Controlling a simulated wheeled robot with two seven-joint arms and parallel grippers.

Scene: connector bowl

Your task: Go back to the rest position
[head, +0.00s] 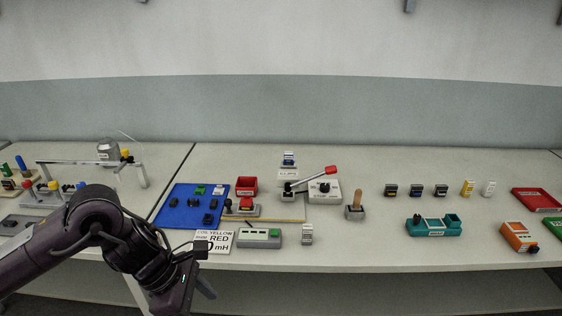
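My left arm comes in from the lower left, bent at the elbow. My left gripper (204,289) hangs low in front of the table's front edge, near the bottom of the head view. It is seen mostly from behind, and its fingers are largely hidden, so its opening cannot be told. I see nothing clearly held in it. My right gripper is not in view.
Beyond my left arm lie a blue mat (172,216) with small connectors, a red bin (246,184), a label card (216,238) and a grey-green box (260,238). A teal holder (434,226) stands right. Free table lies around x-centre right.

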